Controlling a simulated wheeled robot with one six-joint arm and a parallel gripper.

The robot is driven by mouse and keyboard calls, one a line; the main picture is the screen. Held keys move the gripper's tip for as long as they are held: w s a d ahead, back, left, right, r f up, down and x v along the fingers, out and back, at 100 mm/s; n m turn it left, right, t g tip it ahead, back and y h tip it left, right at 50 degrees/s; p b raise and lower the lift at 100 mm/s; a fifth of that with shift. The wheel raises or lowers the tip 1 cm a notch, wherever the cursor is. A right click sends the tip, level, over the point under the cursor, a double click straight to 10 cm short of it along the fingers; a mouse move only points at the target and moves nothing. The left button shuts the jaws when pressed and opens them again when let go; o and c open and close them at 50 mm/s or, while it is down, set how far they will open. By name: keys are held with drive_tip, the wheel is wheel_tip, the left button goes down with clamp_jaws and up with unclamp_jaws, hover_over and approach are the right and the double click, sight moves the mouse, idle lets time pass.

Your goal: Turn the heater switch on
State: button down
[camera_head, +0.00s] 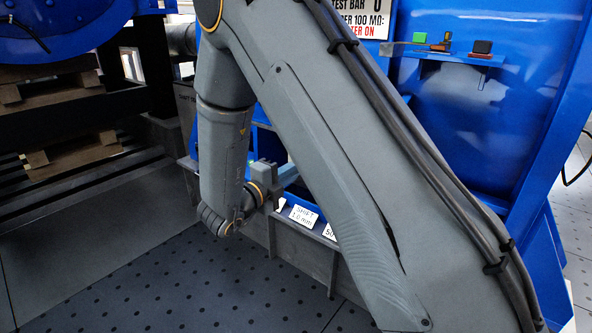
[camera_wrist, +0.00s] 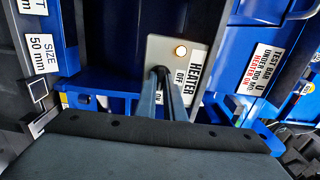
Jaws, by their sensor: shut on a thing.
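The heater switch panel (camera_wrist: 163,50) is a pale plate in the wrist view, marked HEATER and OFF, with part of another marking at its lower edge. In the head view my gripper (camera_head: 284,174) is at the blue bench front, and the panel is hidden.
A test bar sign (camera_wrist: 262,69) reads HEATER ON and also shows in the head view (camera_head: 362,17). Shim labels (camera_head: 304,216) line the bench edge. A blue shelf (camera_head: 440,52) carries small coloured blocks. Pallets (camera_head: 70,150) stand at left. The dark floor in front is clear.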

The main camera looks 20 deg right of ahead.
idle(0.3)
drive_tip(key=c, duration=1.9)
unclamp_jaws()
drive_tip(key=shift+o, duration=0.2)
drive_tip(key=v, duration=0.8)
drive_tip(key=shift+p, duration=0.45)
